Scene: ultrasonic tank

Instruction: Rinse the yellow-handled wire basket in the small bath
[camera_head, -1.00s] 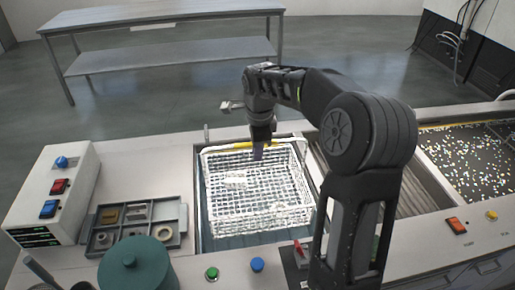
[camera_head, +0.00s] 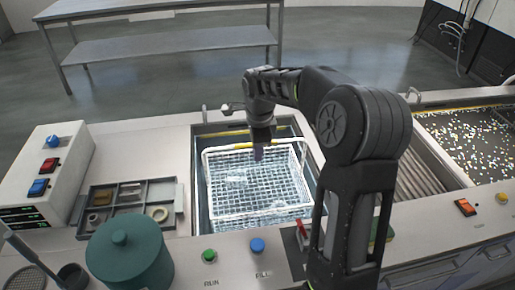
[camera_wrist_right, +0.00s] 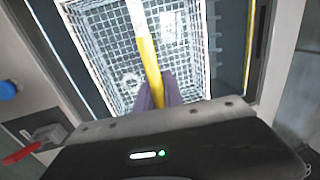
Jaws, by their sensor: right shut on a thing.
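The white wire basket (camera_head: 290,183) is inside the small bath (camera_head: 198,200), roughly level, with its upper rim showing. My right gripper (camera_head: 260,154) is shut on that handle. The right wrist view shows the purple fingers (camera_wrist_right: 158,95) on either side of the yellow bar (camera_wrist_right: 147,55), with the basket mesh (camera_wrist_right: 105,50) below. Small pale items seem to lie in the basket, too blurred to name. The basket's underside and its contact with the bath floor are hidden. My left gripper is not in view.
A grey sorting tray (camera_head: 178,206), a green lidded pot (camera_head: 130,262) and a control box (camera_head: 50,172) stand left of the bath. Green (camera_head: 209,256) and blue (camera_head: 257,245) buttons sit in front. A ribbed section and a speckled tank (camera_head: 470,145) lie right.

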